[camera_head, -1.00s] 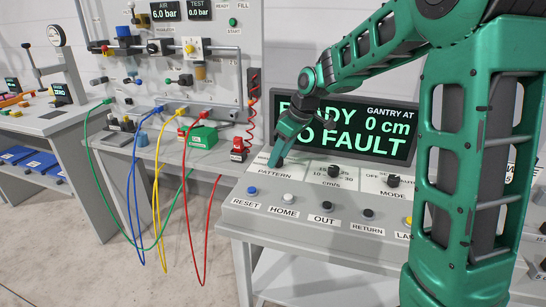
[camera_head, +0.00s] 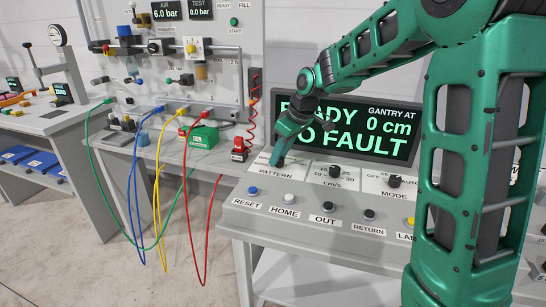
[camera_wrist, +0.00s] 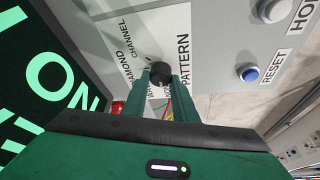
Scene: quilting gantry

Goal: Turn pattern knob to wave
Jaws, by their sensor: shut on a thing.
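The black round pattern knob (camera_wrist: 159,73) shows in the wrist view between my two green fingers, beside the word PATTERN. My gripper (camera_wrist: 162,88) is shut on it. Printed labels DIAMOND and CHANNEL stand beside the knob; other position labels are partly covered by my fingers. I cannot read which position the knob points to. In the head view my gripper (camera_head: 278,160) reaches down onto the left end of the grey console (camera_head: 300,240), above the PATTERN label, and hides the knob.
The display (camera_head: 345,125) behind reads READY, NO FAULT, GANTRY AT 0 cm, partly covered by my arm. A speed knob (camera_head: 334,171) and a mode knob (camera_head: 394,181) stand to the right. The blue reset button (camera_head: 253,191) and the white home button (camera_head: 289,198) lie in front.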

